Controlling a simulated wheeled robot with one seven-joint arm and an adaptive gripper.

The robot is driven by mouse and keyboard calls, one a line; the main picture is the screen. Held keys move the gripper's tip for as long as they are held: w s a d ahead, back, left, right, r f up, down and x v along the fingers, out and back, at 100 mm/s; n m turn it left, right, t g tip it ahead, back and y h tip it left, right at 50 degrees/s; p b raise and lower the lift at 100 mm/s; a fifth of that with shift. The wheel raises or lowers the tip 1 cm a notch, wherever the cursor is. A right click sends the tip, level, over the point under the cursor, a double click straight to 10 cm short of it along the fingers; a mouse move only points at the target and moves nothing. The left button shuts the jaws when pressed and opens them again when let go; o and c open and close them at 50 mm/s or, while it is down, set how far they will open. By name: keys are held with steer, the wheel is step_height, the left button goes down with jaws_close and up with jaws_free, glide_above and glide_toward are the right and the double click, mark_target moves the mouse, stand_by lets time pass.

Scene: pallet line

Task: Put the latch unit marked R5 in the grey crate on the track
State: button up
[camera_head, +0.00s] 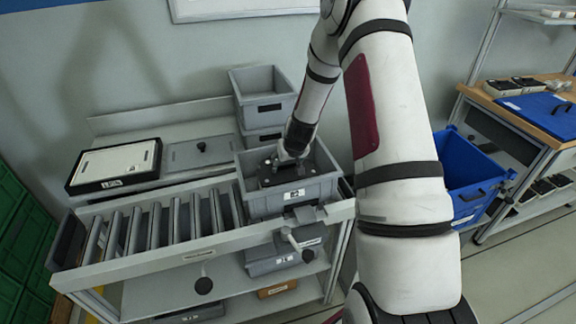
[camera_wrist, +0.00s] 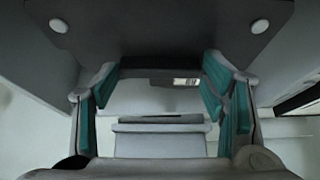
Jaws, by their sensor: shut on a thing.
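The grey crate (camera_head: 290,198) stands at the right end of the roller track (camera_head: 160,232), with a white label on its front. My gripper (camera_head: 283,160) reaches down into the crate from above. A dark, flat unit (camera_head: 266,177) is in the crate under the gripper, probably the latch unit. Whether the unit touches the crate floor cannot be told.
Stacked grey crates (camera_head: 262,90) stand behind the track crate. A black-edged white case (camera_head: 115,164) and a grey lid with a knob (camera_head: 200,152) lie at the back left. A blue bin (camera_head: 470,178) and wooden-topped bench (camera_head: 535,115) stand right. The left rollers are clear.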

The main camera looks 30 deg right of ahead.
mark_target(286, 171)
steer(key=shift+f, duration=0.65)
steer(key=shift+f, duration=0.6)
steer(key=o, duration=1.9)
steer(key=shift+c, duration=0.2)
steer(key=shift+r, duration=0.1)
